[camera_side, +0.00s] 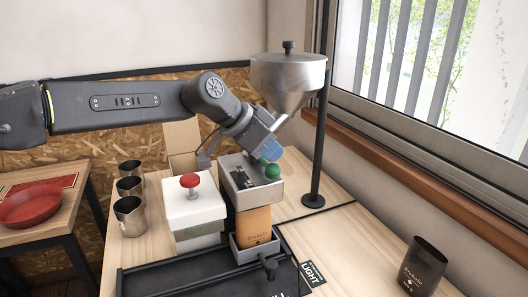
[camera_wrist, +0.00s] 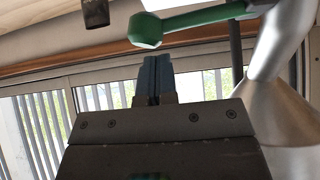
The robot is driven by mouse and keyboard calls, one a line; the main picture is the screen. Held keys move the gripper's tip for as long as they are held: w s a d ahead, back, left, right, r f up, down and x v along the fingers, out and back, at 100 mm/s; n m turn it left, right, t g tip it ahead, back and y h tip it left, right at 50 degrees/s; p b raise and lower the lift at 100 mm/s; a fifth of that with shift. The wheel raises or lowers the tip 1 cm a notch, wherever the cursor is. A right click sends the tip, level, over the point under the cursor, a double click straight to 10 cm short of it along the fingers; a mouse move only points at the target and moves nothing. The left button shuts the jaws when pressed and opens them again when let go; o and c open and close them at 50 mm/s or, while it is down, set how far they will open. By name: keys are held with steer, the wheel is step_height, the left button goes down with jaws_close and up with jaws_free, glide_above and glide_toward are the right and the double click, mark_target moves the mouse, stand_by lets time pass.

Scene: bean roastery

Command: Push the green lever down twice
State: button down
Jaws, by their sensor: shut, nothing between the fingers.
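The green lever shows in the wrist view as a green bar (camera_wrist: 205,18) with a faceted round knob (camera_wrist: 145,31) at its left end. In the side view only its green knob (camera_side: 272,171) shows clearly, by the front top of a grey metal box (camera_side: 262,194). My gripper (camera_wrist: 154,57) has its two blue fingers pressed together, with nothing between them. In the wrist view the fingertips are just below the knob in the picture. In the side view my gripper (camera_side: 268,152) is close by the knob; I cannot tell whether they touch. The bar is mostly hidden there.
A steel hopper (camera_side: 289,82) hangs on a black pole (camera_side: 319,140) close behind my gripper. A white box (camera_side: 194,215) with a red button (camera_side: 190,181) stands left. Under the metal box is an orange bag (camera_side: 254,225).

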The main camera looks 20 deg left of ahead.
steer(key=shift+r, duration=2.75)
steer(key=shift+s+a+r, duration=0.15)
steer(key=shift+s+a, duration=0.1)
steer(key=shift+a, duration=0.1)
steer(key=n+y, duration=0.1)
steer(key=n, duration=0.1)
glide_toward(267, 165)
steer(key=a+r, duration=0.3)
steer(key=s+a+f+n+y, duration=0.1)
steer(key=s+a+n+y, duration=0.15)
steer(key=s+a, duration=0.75)
steer(key=s+a+f+n+y, duration=0.1)
steer(key=s+a+f+n, duration=0.1)
steer(key=s+f, duration=0.4)
steer(key=s+a+f+n+y, duration=0.1)
steer(key=s+a+f, duration=0.4)
steer(key=s, duration=0.8)
steer(key=shift+a+f+n, duration=0.2)
steer(key=shift+f+n, duration=0.35)
steer(key=shift+n, duration=0.2)
